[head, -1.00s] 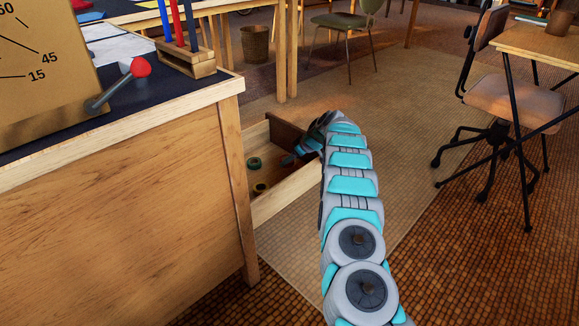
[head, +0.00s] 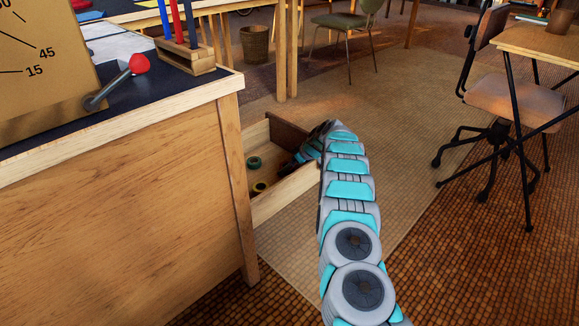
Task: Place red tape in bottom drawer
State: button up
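An open wooden drawer (head: 285,197) sticks out from the right side of the desk, low down. Inside it lie a green tape roll (head: 254,162) and a yellow tape roll (head: 260,187), towards its left. My arm reaches over the drawer's right edge, and my gripper (head: 297,160) is inside or just above the drawer, right of the two rolls. The gripper is small, dark and partly hidden by my arm, so its fingers cannot be made out. I see no red tape; whether the gripper holds it cannot be told.
The wooden desk (head: 120,220) fills the left side, its corner leg close to the drawer. On its top are a dial box with a red-knobbed lever (head: 139,64) and a pen stand (head: 187,57). A swivel chair (head: 514,101) stands at right. The floor between is clear.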

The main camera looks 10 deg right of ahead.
jog(key=shift+r, duration=0.1)
jog(key=shift+r+p, duration=0.2)
jog(key=shift+p, duration=0.2)
jog(key=v, duration=1.1)
jog(key=shift+s+d+r, duration=0.2)
jog(key=shift+s, duration=0.05)
